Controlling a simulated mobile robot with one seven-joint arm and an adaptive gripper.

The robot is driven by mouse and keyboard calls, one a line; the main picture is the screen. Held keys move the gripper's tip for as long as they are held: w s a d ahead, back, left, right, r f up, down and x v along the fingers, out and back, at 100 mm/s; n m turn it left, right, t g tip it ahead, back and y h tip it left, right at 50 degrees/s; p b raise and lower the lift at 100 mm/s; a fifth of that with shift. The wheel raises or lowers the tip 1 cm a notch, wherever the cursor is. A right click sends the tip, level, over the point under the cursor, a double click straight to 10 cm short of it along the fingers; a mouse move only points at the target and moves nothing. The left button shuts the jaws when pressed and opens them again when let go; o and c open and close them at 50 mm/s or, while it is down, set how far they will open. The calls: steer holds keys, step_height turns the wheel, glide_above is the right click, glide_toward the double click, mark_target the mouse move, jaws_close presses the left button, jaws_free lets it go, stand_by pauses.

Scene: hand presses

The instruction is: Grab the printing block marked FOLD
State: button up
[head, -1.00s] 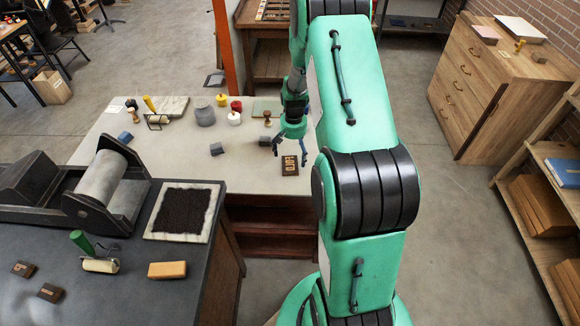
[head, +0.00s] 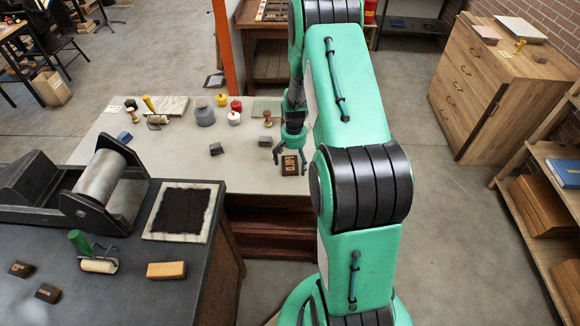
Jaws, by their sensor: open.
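A small dark brown block with pale raised letters (head: 290,166) lies near the front edge of the light table, at its right side in the head view. The letters are too small to read surely. My gripper (head: 290,157) is open and points down right at this block, its fingers at the block's far side and partly over it. I cannot tell whether the fingers touch it. Two other dark lettered blocks lie on the dark bench at the lower left, one farther left (head: 21,269) and one nearer (head: 48,293); their marks are unreadable.
Grey blocks (head: 216,149) (head: 265,141), a wooden-handled stamp (head: 268,118) and ink jars (head: 205,116) stand on the light table (head: 180,165). A press (head: 98,185), an inked slab (head: 184,211), a roller (head: 98,265) and an orange block (head: 166,270) occupy the dark bench.

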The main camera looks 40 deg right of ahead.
mark_target(293, 163)
stand_by(0.5)
steer(key=c, duration=1.3)
steer(key=shift+r, duration=0.15)
steer(key=shift+r, duration=0.55)
step_height(293, 163, up, 2)
steer(key=shift+r+p, duration=0.1)
steer(key=shift+p, duration=0.3)
steer(key=s+a, duration=0.3)
steer(key=s, duration=0.1)
steer(key=s+a+r, duration=0.1)
steer(key=s+a, duration=0.1)
steer(key=s, duration=0.3)
steer(key=s+a+p, duration=0.1)
steer(key=s+a, duration=0.2)
steer(key=s, duration=0.1)
steer(key=shift+s+a+r, duration=0.2)
steer(key=shift+a+r, duration=0.05)
steer(key=shift+a, duration=0.1)
